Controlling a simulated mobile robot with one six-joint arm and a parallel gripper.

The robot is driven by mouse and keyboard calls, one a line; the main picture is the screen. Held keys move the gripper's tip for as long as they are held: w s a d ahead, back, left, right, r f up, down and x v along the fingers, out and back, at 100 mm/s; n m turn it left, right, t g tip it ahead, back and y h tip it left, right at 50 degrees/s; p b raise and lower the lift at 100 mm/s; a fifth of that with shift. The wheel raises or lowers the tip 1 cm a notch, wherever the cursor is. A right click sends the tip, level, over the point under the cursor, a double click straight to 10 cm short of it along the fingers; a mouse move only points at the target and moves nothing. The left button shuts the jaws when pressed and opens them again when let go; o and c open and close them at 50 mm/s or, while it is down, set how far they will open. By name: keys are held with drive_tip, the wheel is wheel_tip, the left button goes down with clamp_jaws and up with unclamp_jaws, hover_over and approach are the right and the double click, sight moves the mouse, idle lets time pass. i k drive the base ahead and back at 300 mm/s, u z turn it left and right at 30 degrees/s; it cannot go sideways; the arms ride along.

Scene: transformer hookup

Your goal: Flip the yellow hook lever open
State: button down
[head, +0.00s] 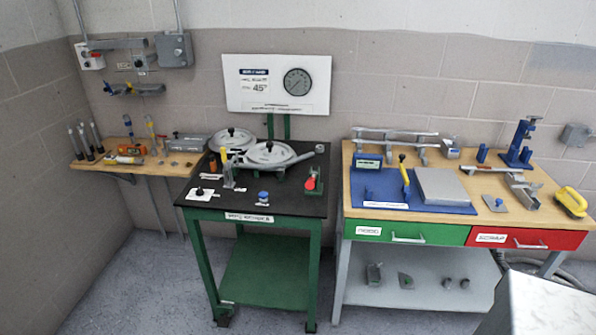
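Two upright yellow levers show, and I cannot tell which is the hook lever. One yellow lever (404,172) stands on the blue board (376,199) on the wooden workbench, left of a grey flat block. The other yellow lever (223,157) rises from a small grey clamp (228,177) on the black-topped green table, in front of round grey lids. Both are too small to tell any hook or latch. My gripper is not in view.
The black-topped table (290,207) also holds a red-handled part (311,184) and a blue knob (263,196). The wooden workbench (520,205) has a yellow-handled tool (571,201) at right. A wooden wall shelf (88,164) holds tools. Floor shows between the tables.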

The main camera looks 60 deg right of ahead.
sight(222, 151)
drive_tip(key=z, duration=5.05)
drive_tip(key=i, duration=0.1)
drive_tip(key=u, duration=3.65)
drive_tip(key=k, duration=0.9)
drive_tip(key=u, duration=0.15)
drive_tip(key=i, duration=0.75)
drive_tip(key=z, duration=0.05)
